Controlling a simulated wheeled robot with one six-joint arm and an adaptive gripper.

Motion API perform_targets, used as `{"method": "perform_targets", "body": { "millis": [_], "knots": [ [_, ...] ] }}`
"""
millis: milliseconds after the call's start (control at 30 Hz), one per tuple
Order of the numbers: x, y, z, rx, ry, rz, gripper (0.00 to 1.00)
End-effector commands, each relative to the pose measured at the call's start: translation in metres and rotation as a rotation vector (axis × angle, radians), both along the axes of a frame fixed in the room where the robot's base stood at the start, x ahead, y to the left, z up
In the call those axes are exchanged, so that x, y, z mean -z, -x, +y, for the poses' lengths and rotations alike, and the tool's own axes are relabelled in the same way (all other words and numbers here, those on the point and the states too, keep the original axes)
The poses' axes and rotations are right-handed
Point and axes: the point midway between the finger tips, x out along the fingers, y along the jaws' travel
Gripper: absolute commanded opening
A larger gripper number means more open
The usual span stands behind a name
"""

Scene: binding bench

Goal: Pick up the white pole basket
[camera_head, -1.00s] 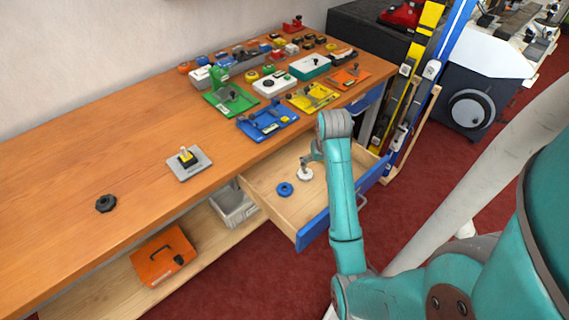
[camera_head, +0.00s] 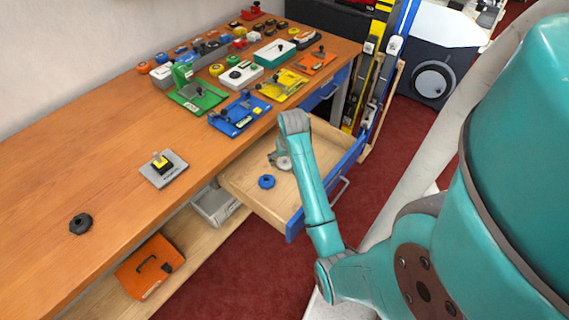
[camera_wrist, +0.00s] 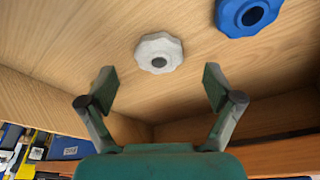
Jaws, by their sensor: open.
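The white pole basket (camera_wrist: 159,52) is a scalloped white disc with a dark centre hole, lying flat on the floor of the open drawer. In the head view it (camera_head: 284,163) is partly hidden by my gripper (camera_head: 280,152). In the wrist view my gripper (camera_wrist: 158,82) is open, its two fingers spread wide. The white basket shows beyond the fingertips, roughly midway between them, and nothing is held. The gap between fingers and basket is hard to judge.
A blue basket (camera_wrist: 249,13) lies beside the white one in the drawer; it also shows in the head view (camera_head: 266,181). The drawer's blue front (camera_head: 296,222) and wooden walls surround both. Bindings crowd the bench's far end. A black basket (camera_head: 80,224) lies on the bench at left.

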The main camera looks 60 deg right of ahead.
Motion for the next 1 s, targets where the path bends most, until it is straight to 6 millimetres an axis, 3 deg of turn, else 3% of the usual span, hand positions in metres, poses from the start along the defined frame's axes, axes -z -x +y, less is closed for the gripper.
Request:
{"method": "perform_targets", "body": {
  "millis": [200,467,500,700,733,1000],
  "knots": [
    [0.024,-0.004,-0.006,0.000,-0.001,0.001,0.90],
    [0.028,-0.005,-0.006,0.000,0.000,0.000,0.90],
    [0.028,-0.005,-0.006,0.000,0.000,0.000,0.88],
    [0.028,-0.005,-0.006,0.000,0.000,0.000,0.38],
    [0.028,-0.005,-0.006,0.000,0.000,0.000,0.34],
    [0.027,-0.005,-0.006,0.000,0.000,0.000,0.34]
  ]
}}
